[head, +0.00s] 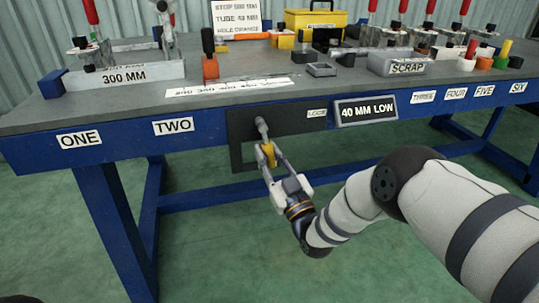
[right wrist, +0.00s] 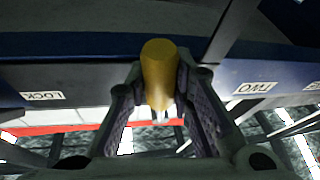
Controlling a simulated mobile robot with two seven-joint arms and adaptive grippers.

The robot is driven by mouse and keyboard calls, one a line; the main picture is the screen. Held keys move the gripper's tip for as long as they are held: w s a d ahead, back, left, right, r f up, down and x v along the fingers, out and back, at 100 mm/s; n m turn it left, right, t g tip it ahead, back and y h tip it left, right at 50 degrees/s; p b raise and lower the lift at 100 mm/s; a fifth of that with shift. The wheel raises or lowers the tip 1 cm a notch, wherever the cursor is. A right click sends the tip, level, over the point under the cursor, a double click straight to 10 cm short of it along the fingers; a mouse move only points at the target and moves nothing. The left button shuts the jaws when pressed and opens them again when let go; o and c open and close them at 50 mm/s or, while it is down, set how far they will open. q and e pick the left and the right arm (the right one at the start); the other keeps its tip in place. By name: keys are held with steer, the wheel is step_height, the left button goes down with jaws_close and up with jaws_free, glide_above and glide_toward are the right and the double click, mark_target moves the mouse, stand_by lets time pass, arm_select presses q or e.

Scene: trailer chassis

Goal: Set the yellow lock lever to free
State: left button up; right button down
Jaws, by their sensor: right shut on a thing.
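The yellow lock lever (head: 268,154) hangs from a grey pivot (head: 262,127) on a dark plate (head: 290,122) at the front edge of the bench. My right gripper (head: 271,164) is shut on the lever's yellow handle from below. In the right wrist view the yellow handle (right wrist: 159,75) sits between the two fingers (right wrist: 160,105). A "LOCK" label (head: 316,113) is on the plate to the right of the lever; it also shows in the right wrist view (right wrist: 42,96). No "free" label is readable. My left gripper is not in view.
The blue bench (head: 110,148) carries clamps, a "300 MM" block (head: 124,77), a "SCRAP" tray (head: 407,68) and a yellow toolbox (head: 315,20). A "40 MM LOW" sign (head: 367,110) is right of the plate. Floor below the lever is open between the bench legs.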

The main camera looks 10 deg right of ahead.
steer(key=c, duration=1.4)
jaws_free()
steer(key=v, duration=1.2)
